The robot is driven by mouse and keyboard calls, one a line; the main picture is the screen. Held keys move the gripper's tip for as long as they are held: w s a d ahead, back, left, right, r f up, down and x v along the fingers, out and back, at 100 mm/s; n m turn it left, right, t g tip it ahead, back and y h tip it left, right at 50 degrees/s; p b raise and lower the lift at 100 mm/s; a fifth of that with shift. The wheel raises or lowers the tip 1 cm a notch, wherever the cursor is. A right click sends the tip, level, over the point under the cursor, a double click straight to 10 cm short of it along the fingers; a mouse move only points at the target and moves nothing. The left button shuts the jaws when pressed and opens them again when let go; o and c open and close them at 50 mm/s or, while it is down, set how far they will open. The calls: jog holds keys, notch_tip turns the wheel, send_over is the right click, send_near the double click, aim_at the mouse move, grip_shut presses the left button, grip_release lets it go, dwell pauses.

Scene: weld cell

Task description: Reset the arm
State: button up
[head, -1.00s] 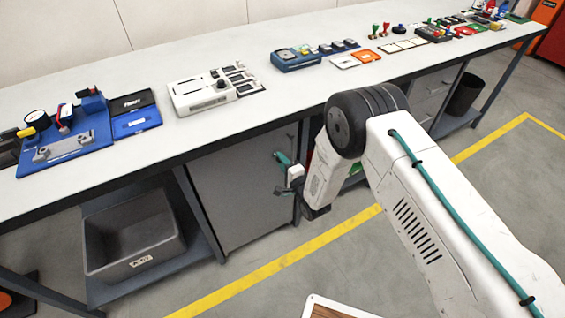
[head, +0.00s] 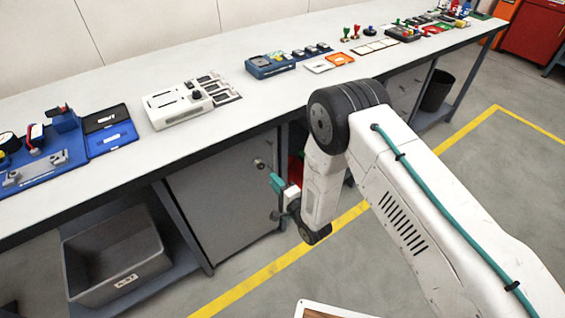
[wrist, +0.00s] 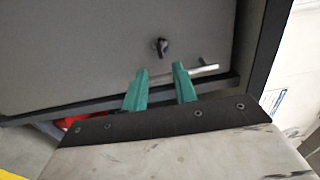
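My gripper (wrist: 160,85) shows in the wrist view as two teal fingers with a clear gap between them and nothing held. In the head view my gripper (head: 277,184) is small and hangs below the bench top, in front of the grey cabinet door. My arm is folded, with its elbow at bench height and its forearm pointing down. In the wrist view the grey cabinet (wrist: 80,50) lies beyond the fingers, with a dark knob (wrist: 161,47) and a light bar-shaped part (wrist: 195,75) past the fingertips. I cannot tell the distance to it.
The long bench (head: 230,118) carries a blue fixture (head: 45,160), a white device (head: 178,106), a blue device (head: 270,66) and several stamps and cards. A grey bin (head: 115,262) sits on the lower shelf. A yellow line (head: 262,275) crosses the open floor.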

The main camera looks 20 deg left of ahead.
jog(key=s+d+f+n+g+h, duration=0.35)
jog(key=f+n+h, duration=0.2)
jog(key=f, duration=0.35)
jog(key=s+d+r+n+g+h, duration=0.2)
jog(key=d+r+g+h, duration=0.1)
jog(key=d+r, duration=0.65)
jog(key=s+d+r+n+g+h, duration=0.1)
jog(key=s+d+r+g+h, duration=0.2)
jog(key=d+r, duration=0.65)
jog(key=s+d+r+n+g+h, duration=0.25)
jog(key=d+r, duration=0.45)
jog(key=r, duration=0.4)
jog(key=s+d+r+m+t, duration=0.1)
jog(key=s+d+r, duration=0.6)
jog(key=s+r, duration=0.2)
jog(key=s+d+r+m, duration=0.1)
jog(key=s+d+r, duration=0.7)
jog(key=r, duration=0.6)
jog(key=shift+s+m+t, duration=0.4)
jog(key=shift+s, duration=0.85)
